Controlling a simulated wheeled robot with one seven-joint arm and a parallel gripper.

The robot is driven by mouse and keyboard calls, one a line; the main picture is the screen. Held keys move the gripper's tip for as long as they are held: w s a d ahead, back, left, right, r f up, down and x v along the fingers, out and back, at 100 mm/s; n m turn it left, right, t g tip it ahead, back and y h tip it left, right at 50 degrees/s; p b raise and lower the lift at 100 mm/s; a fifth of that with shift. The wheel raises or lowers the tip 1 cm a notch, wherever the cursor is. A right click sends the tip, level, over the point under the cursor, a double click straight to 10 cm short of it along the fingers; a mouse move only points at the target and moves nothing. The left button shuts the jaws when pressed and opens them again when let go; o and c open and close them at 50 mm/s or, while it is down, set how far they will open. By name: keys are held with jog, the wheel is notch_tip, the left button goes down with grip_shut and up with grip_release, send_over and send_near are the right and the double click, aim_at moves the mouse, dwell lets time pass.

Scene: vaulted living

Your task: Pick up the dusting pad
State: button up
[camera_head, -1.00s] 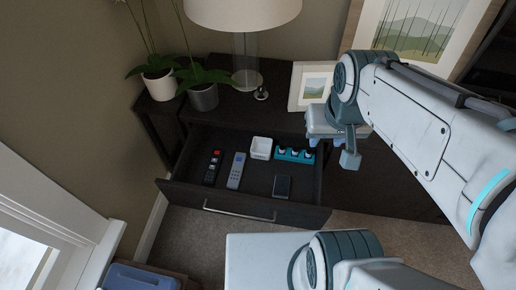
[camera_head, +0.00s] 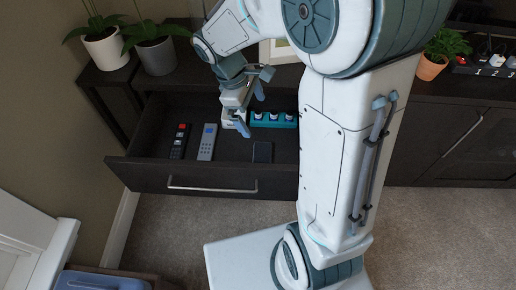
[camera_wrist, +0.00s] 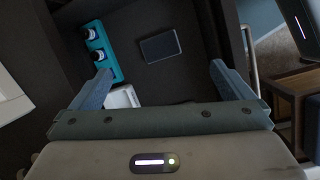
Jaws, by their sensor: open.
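A small white squarish thing (camera_wrist: 122,97), which may be the dusting pad, lies in the open drawer. In the wrist view it is low between the fingers, nearer the left finger and partly cut off by my gripper's body. In the head view my gripper hides it. My gripper (camera_head: 240,125) is over the drawer, pointing down. In the wrist view my gripper (camera_wrist: 160,70) is open, with its two blue fingers wide apart and nothing held between them.
The drawer (camera_head: 210,180) also holds a teal holder with small bottles (camera_head: 273,120), a flat dark rectangular thing (camera_head: 262,152), a grey remote (camera_head: 207,142) and a black remote (camera_head: 179,141). Potted plants (camera_head: 157,56) stand on the cabinet top behind.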

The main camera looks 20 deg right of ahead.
notch_tip(320, 180, down, 8)
jog(key=w+a+n+b, duration=0.2)
jog(key=w+n+b, duration=0.1)
jog(key=b, duration=0.4)
send_over(262, 152)
jog(key=a, duration=0.2)
jog(key=shift+g+h, duration=0.3)
jog(key=shift+h, duration=0.1)
jog(key=f, duration=0.8)
jog(key=shift+w+f, duration=0.25)
jog(key=shift+w, duration=0.05)
jog(key=b+x, duration=0.2)
jog(key=x, duration=0.3)
jog(key=shift+a+f, duration=0.15)
jog(key=shift+a, duration=0.05)
jog(key=c, duration=0.8)
